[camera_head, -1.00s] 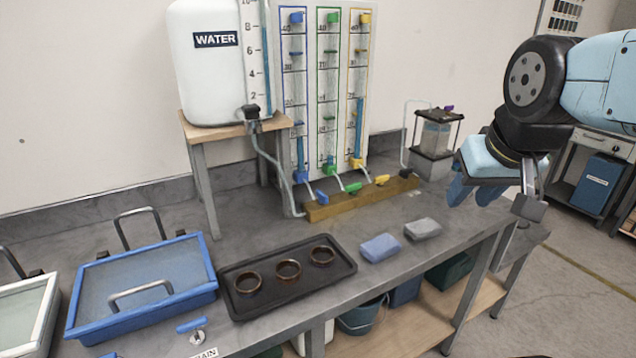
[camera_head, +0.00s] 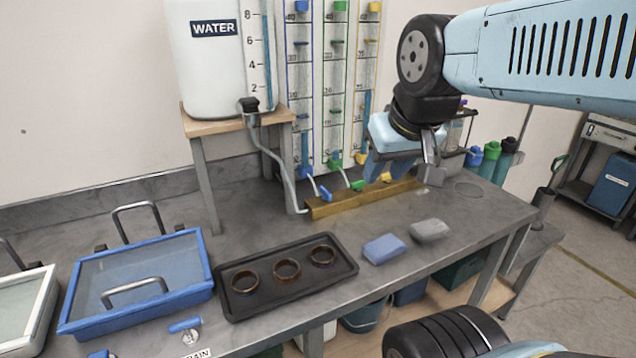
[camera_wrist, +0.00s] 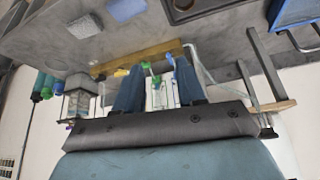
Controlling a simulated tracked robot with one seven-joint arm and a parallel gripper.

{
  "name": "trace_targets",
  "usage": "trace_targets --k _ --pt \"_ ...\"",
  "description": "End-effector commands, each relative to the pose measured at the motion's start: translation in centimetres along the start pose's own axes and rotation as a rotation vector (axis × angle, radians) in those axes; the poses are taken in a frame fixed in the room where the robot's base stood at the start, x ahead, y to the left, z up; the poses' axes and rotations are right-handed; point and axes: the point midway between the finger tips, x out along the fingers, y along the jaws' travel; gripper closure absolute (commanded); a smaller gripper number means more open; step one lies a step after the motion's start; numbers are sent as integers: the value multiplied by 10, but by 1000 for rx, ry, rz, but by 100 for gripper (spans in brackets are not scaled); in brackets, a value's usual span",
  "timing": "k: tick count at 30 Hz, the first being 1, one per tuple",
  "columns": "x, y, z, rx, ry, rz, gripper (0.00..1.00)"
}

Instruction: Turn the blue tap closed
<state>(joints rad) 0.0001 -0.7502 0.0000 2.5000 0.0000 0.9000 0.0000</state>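The blue tap (camera_head: 325,193) has a small blue handle at the left end of the wooden block, below the gauge tubes. It also shows in the wrist view (camera_wrist: 169,58), near the tip of one finger. The green tap (camera_head: 357,185) and yellow tap (camera_head: 386,177) sit to its right on the same block. My gripper (camera_head: 388,172) is to the right of the blue tap in the head view, beside the yellow tap. Its two blue fingers (camera_wrist: 158,72) are spread apart and empty in the wrist view. I cannot see contact with any tap.
The water tank (camera_head: 215,60) on its wooden stand is left of the gauges. On the bench are a blue-framed basin (camera_head: 75,318), a black tray (camera_head: 250,305) with rings, and blue (camera_head: 384,248) and grey (camera_head: 429,230) blocks. Another blue lever (camera_head: 185,325) is at the front edge.

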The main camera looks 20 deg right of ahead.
Motion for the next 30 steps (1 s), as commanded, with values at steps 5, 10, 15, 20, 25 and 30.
trace_targets --k 5,10,15,20,25,30 --pt "2 0 -10 -7 -17 -4 61" --pt "10 -10 -40 -21 -74 -16 61" --pt "28 -10 -78 -50 -147 -30 61" --pt "51 -10 -113 -76 -214 -40 61" --pt "82 -10 -148 -104 -286 -47 61" --pt "119 -11 -179 -133 -358 -50 61"
